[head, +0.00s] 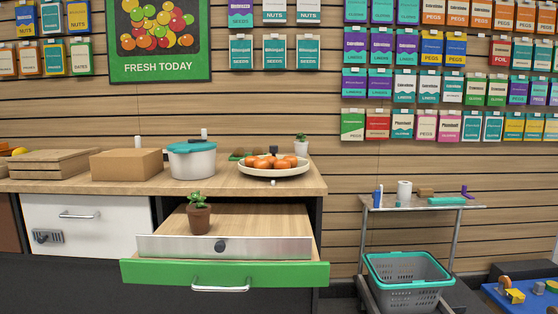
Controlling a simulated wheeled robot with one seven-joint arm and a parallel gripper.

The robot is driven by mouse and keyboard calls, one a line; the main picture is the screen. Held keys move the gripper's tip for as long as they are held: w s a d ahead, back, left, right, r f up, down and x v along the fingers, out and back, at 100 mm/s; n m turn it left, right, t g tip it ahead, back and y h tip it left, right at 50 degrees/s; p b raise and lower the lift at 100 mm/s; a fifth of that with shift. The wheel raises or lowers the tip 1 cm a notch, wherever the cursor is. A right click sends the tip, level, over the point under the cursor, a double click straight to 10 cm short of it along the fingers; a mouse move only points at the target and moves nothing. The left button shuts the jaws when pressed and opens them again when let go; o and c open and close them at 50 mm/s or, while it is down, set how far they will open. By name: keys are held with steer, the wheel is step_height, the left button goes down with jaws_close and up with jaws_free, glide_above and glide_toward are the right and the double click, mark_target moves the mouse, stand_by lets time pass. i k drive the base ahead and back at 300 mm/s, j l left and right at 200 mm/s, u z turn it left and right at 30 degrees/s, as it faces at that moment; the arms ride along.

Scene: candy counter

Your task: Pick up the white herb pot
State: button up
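A small white pot with a green plant (301,147) stands upright at the back right of the wooden counter, behind the fruit plate. It looks like the white herb pot. A second potted plant in a brown pot (199,220) stands on the pulled-out drawer or shelf below the counter top. My gripper is not in view.
A plate of orange fruit (245,169) is in front of the white pot. A lidded pot (191,163), a cardboard box (126,163) and a wooden crate (50,165) are to the left. A green-fronted drawer (270,273) juts forward. A basket (408,285) is lower right.

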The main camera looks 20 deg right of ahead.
mark_target(301, 146)
steer(key=i+l+z, duration=0.2)
steer(key=i+l, duration=0.15)
steer(key=l, duration=0.2)
steer(key=i+l+z, duration=0.2)
steer(key=i+l, duration=0.2)
